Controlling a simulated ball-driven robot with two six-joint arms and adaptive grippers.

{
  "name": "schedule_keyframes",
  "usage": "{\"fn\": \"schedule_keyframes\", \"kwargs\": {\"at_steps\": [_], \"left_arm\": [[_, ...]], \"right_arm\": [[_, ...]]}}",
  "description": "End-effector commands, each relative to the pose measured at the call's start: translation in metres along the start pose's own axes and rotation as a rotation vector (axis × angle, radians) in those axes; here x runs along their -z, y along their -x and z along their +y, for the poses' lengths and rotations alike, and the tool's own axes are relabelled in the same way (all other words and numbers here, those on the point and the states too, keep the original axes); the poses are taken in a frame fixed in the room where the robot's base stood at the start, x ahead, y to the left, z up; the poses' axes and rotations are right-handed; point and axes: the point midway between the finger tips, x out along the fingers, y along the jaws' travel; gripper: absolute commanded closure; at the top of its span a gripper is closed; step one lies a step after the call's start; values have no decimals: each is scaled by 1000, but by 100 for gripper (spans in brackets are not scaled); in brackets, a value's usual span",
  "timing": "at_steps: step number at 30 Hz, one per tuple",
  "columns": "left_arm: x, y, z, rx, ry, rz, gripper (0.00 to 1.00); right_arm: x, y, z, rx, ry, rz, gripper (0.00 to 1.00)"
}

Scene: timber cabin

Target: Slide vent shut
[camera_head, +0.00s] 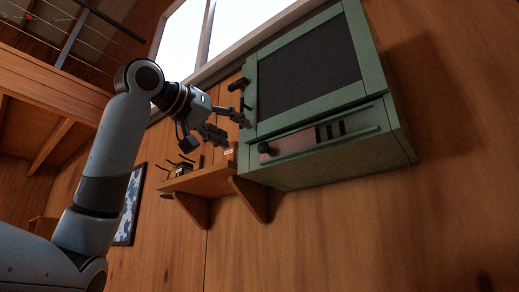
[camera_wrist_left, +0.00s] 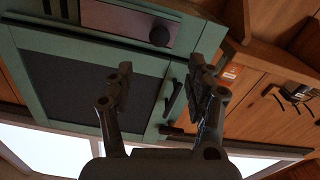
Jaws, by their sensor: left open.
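The vent is a strip along the lower front of a green wall cabinet (camera_head: 385,112). Its pale sliding plate (camera_head: 292,143) has a dark round knob (camera_head: 264,148) at the left end, and several dark slots (camera_head: 330,131) show to the right of the plate. My left gripper (camera_head: 233,126) is open and empty, just left of the cabinet and apart from the knob. In the left wrist view, which is turned over, the knob (camera_wrist_left: 159,36) lies beyond the open fingers (camera_wrist_left: 160,68), roughly between them. My right gripper is not in view.
The cabinet's dark-panelled door (camera_head: 308,78) has a dark handle (camera_wrist_left: 173,97) near my fingers. A wooden shelf (camera_head: 195,182) with small items, including an orange box (camera_head: 230,153), is below the gripper. A window is above; the wall at right is clear.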

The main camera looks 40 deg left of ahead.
Motion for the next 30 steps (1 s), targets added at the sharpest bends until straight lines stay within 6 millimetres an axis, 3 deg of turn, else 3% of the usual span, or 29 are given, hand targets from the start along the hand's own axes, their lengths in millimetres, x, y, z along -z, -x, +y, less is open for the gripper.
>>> {"fn": "schedule_keyframes", "kwargs": {"at_steps": [15, 20, 28, 30], "left_arm": [[0, -91, 1, -2, 2, -3, 45], [-1, -101, 1, -1, 0, -2, 45], [-2, -102, 0, 0, -1, -1, 45], [-2, -102, 0, 0, -1, -1, 54]], "right_arm": [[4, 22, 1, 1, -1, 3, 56], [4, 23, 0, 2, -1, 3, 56], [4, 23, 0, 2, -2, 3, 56], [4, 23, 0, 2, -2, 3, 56]]}}
